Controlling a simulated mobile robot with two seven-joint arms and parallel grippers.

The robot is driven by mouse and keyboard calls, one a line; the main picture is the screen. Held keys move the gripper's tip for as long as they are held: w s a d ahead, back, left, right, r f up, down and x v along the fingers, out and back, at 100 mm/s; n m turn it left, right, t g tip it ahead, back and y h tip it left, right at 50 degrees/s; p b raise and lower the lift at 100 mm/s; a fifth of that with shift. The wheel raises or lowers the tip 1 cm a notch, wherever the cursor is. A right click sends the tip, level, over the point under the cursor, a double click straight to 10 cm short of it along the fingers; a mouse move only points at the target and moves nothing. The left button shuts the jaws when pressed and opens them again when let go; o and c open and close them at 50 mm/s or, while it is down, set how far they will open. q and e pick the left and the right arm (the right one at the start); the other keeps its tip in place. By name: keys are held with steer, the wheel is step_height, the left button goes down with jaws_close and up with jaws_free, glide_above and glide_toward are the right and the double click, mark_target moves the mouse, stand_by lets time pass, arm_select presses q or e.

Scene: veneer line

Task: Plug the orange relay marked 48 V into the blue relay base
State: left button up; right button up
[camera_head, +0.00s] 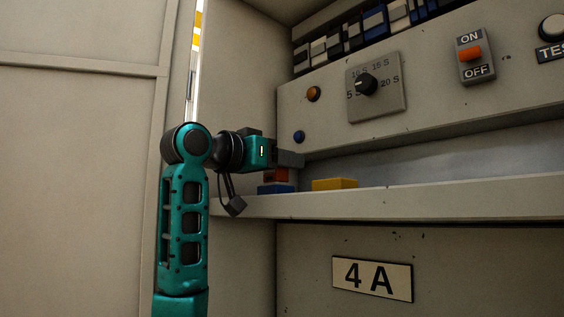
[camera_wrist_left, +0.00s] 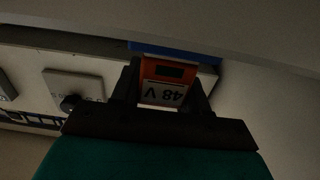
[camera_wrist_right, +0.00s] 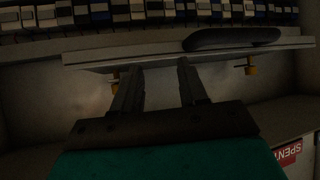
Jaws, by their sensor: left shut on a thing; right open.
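The orange relay (camera_wrist_left: 162,72), with the label 48 V upside down in the left wrist view, is between the fingers of my left gripper (camera_wrist_left: 162,85). Its far end meets or nearly meets the blue relay base (camera_wrist_left: 175,49); I cannot tell whether it is seated. In the head view my left gripper (camera_head: 290,159) is over the relay (camera_head: 277,175), which shows just above the blue base (camera_head: 275,189) on the shelf. Gripper and arm hide part of both. My right gripper (camera_wrist_right: 160,80) is open and empty in the right wrist view, and out of the head view.
A yellow base (camera_head: 335,184) stands right of the blue one on the shelf (camera_head: 420,201). Above are a dial (camera_head: 367,84) and an ON/OFF switch (camera_head: 471,54). Before my right gripper is a panel edge with a dark handle (camera_wrist_right: 232,38). A red SPENT label (camera_wrist_right: 288,153) is at lower right.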

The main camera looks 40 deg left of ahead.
arm_select(q)
steer(key=shift+f, duration=0.25)
arm_select(e)
steer(key=shift+f, duration=0.25)
arm_select(q)
steer(key=o, duration=1.2)
steer(key=shift+c, duration=0.2)
steer(key=s+a+b, duration=0.1)
steer(key=s, duration=1.2)
steer(key=shift+b, duration=0.35)
arm_select(e)
steer(key=shift+w+a+f+y, duration=0.1)
steer(key=shift+w+a+y, duration=0.2)
steer(key=shift+a, duration=0.1)
steer(key=shift+s+d, duration=0.1)
steer(key=shift+s, duration=0.05)
